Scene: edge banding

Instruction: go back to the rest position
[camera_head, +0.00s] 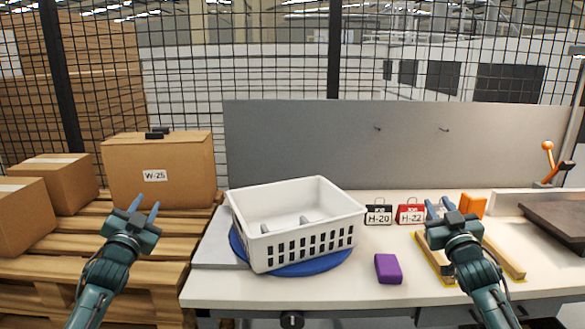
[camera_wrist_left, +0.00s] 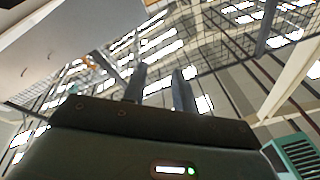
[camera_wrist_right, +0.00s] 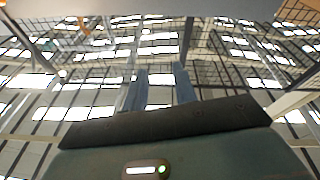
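My left gripper (camera_head: 144,208) is raised in front of the pallet at the left. Its two blue fingers stand apart with nothing between them; the left wrist view shows the gap between the fingers (camera_wrist_left: 160,88). My right gripper (camera_head: 438,208) is raised over the right part of the workbench, in front of a yellow-edged frame piece. Its fingers (camera_wrist_right: 159,88) are also apart and empty in the right wrist view. Both wrist views look up toward the ceiling and the mesh fence.
A white basket (camera_head: 300,240) sits on a blue disc (camera_head: 290,268) on the workbench (camera_head: 230,290). A purple block (camera_head: 388,268), the H-20 tag (camera_head: 378,217), the H-22 tag (camera_head: 410,217) and an orange block (camera_head: 473,205) lie nearby. Cardboard box W-25 (camera_head: 160,185) stands on the wooden pallet.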

